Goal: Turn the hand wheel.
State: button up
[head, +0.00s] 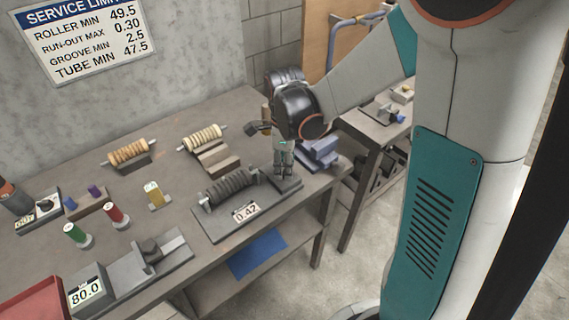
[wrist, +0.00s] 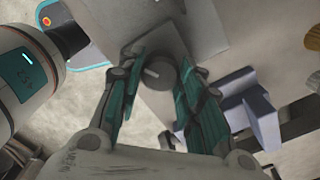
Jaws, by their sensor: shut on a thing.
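The hand wheel (wrist: 158,73) shows in the wrist view as a dark grey round knob with a lighter bar across its face. My gripper (wrist: 160,70) has its teal fingers on either side of the wheel and is shut on it. In the head view my gripper (head: 284,170) points down at the right end of the roller fixture (head: 222,221), and the wheel is mostly hidden by the fingers there. The fixture carries a dark ribbed roller (head: 230,187) and a display (head: 245,212) reading 0.42.
A blue-grey block (head: 320,152) stands close right of my gripper. Wooden blocks (head: 217,161) and a cream roller (head: 203,138) lie behind the fixture. A gauge reading 80.0 (head: 87,293) and a red bin (head: 32,300) are at front left. A wall sign (head: 85,38) lists service limits.

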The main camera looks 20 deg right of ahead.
dwell(0.3)
jog(key=o, duration=1.1)
jog(key=shift+c, duration=0.2)
notch_tip(320, 180, up, 12)
jog(key=s+r+n+t, duration=0.3)
jog(key=s+n+t, duration=0.4)
jog(key=s+n, duration=0.8)
jog(key=n, duration=0.8)
